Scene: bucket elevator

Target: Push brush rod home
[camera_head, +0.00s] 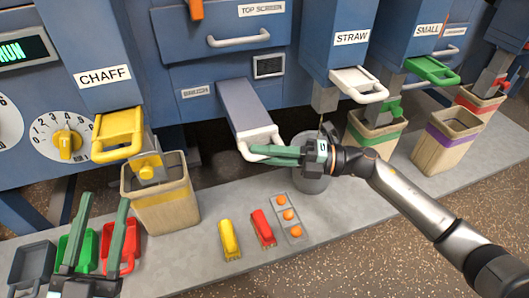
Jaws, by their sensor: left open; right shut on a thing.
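A pale grey slide with a white handle (242,104) sticks out of the blue machine's front, below the TOP SCREEN drawer. The inner end of the slide is hidden inside the machine. My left gripper (104,203) is open and empty at lower left, in front of the coloured scoops and apart from the slide.
Wooden bins stand under the CHAFF (168,212), STRAW (375,134) and SMALL (447,140) chutes. A grey bucket (311,178) stands under my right gripper. Yellow (229,240) and red (263,228) brushes and a holder with orange balls (286,215) lie on the ledge.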

